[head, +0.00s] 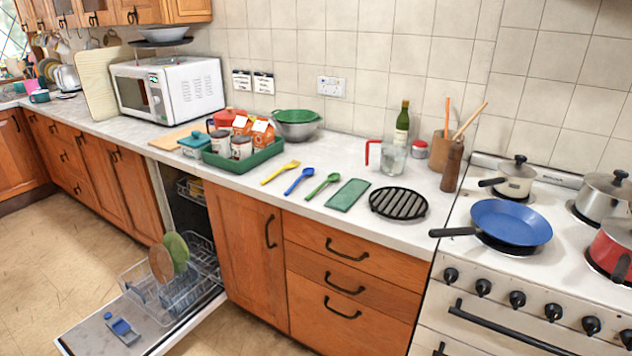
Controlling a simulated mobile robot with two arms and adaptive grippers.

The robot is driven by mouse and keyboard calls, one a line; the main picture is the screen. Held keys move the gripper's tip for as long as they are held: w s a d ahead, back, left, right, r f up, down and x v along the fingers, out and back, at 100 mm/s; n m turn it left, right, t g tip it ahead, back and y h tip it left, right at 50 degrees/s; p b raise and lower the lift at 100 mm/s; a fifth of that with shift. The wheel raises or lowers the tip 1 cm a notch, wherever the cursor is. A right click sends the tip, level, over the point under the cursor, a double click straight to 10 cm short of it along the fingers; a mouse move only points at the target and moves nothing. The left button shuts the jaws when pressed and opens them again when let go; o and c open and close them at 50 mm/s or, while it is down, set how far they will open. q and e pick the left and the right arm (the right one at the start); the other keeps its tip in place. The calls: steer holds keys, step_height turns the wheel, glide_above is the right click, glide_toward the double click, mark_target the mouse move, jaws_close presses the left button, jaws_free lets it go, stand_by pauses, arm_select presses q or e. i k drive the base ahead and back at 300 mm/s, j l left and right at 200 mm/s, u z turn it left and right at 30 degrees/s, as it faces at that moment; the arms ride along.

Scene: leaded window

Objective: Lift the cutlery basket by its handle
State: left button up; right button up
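The dishwasher's lower rack (140,268) is pulled out over its open door at the lower left. A pale blue-grey basket-like shape (182,291) sits in the front right part of the rack and looks like the cutlery basket. Its handle is too small to make out. A brown plate (161,264) and a green plate (176,250) stand upright in the rack behind it. Neither of my grippers is in view.
The open dishwasher door (90,335) lies low, with a blue part on it. Floor (60,250) is clear to its left. Cabinet fronts (245,245) stand to its right. The worktop above holds a green tray (242,160), utensils and a microwave (170,90).

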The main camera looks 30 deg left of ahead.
mark_target(180, 287)
steer(key=l+u, duration=0.1)
steer(key=u, duration=1.9)
steer(key=i+j, duration=0.2)
steer(key=i, duration=0.25)
steer(key=i+j+u, duration=0.1)
steer(key=i+j, duration=0.15)
steer(key=i, duration=0.15)
steer(key=i+j, duration=0.15)
steer(key=i, duration=0.3)
